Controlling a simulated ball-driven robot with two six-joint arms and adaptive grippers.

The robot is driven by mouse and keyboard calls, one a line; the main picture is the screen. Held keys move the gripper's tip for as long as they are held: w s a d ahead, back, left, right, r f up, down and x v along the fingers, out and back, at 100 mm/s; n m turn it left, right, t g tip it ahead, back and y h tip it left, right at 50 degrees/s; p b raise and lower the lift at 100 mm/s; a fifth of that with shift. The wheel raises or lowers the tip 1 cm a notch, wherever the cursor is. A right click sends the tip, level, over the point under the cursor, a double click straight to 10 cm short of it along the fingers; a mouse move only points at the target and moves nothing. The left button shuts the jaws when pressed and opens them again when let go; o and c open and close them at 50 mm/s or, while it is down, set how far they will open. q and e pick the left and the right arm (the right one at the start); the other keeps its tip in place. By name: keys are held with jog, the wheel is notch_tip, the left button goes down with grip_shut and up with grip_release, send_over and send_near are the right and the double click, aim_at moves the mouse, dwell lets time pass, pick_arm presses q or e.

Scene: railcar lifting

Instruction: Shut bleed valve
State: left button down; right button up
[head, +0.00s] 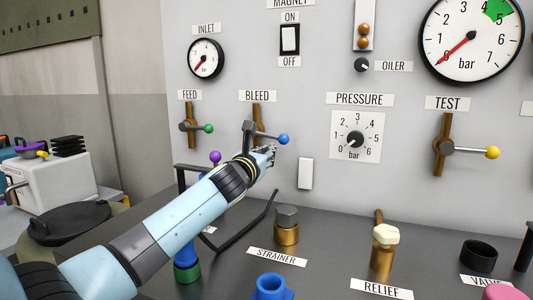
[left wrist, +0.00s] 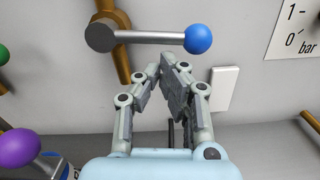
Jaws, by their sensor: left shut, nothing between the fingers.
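The bleed valve sits on the panel under the BLEED label (head: 257,96). Its lever ends in a blue ball (head: 284,140) and points right, roughly level, across the upright brass pipe (head: 257,113). In the left wrist view the blue ball (left wrist: 199,39) and grey lever (left wrist: 150,36) lie above the fingers. My left gripper (head: 270,155) is just below the lever, its fingers shut and empty; in the left wrist view the fingertips (left wrist: 170,70) meet below the lever, apart from the ball. My right gripper is not in view.
The feed valve with a green ball (head: 208,128) is at left, the test valve with a yellow ball (head: 492,153) at right. A purple ball (head: 215,157) stands beside my left arm. A white plate (head: 306,173), the strainer (head: 287,226) and relief valve (head: 384,248) are right of it.

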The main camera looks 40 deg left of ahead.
pick_arm(q)
jog(key=shift+w, duration=0.1)
jog(key=shift+w+d+r+n+p, duration=0.1)
jog(key=shift+d+r+n+p, duration=0.05)
jog(key=shift+r+n+p, duration=0.4)
jog(key=shift+w+d+r+n+p, duration=0.1)
jog(key=shift+r+n+p, duration=0.35)
jog(key=shift+p, duration=0.15)
